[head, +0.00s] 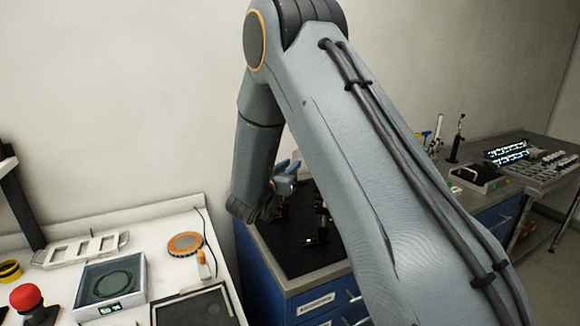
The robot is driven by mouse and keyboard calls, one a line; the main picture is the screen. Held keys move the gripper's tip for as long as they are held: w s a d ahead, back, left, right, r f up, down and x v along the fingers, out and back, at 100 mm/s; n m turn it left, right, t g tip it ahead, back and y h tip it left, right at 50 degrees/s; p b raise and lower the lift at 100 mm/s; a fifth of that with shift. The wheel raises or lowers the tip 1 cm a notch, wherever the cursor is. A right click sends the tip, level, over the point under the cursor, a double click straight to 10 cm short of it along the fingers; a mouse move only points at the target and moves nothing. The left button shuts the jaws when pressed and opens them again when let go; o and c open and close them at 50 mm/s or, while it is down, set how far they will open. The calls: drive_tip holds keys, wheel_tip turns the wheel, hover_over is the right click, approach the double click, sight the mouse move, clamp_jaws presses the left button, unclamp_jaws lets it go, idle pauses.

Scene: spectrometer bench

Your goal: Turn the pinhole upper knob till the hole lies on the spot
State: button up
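My gripper (287,175) is small and mostly hidden behind my arm, over the black top of a blue cabinet bench (285,262). A bluish finger part shows, but I cannot tell whether it is open or shut. Dark upright mounts (320,222) stand on the black top just below and right of the gripper, partly behind my arm. A small pale patch shows low on them. I cannot make out the pinhole, its upper knob or the spot, nor whether the gripper touches anything.
A white bench at the left holds a square device with a round plate (112,286), a red button (26,297), an orange-rimmed disc (185,243) and a dark tray (196,308). A dark table (525,148) at the right carries racks and posts. My arm blocks the middle.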

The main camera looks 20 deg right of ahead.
clamp_jaws()
drive_tip(key=shift+n+t+y, duration=0.4)
drive_tip(key=shift+y, duration=0.1)
drive_tip(key=shift+w+a+n+t+y+b, duration=0.15)
drive_tip(key=shift+a+n+t+y+b, duration=0.35)
drive_tip(key=shift+n+y+b, duration=0.85)
drive_tip(key=shift+w+a+n+t+y+b, duration=0.25)
drive_tip(key=shift+n+t+y, duration=0.6)
drive_tip(key=shift+y, duration=1.2)
drive_tip(key=shift+w+a+n+t+y+b, duration=0.1)
drive_tip(key=shift+a+n+t+y+b, duration=0.3)
drive_tip(key=shift+n+y+b, duration=1.05)
drive_tip(key=shift+a+y+p, duration=0.1)
drive_tip(key=shift+y+p, duration=0.25)
drive_tip(key=shift+y, duration=0.1)
drive_tip(key=shift+o, duration=1.9)
unclamp_jaws()
drive_tip(key=shift+r, duration=0.15)
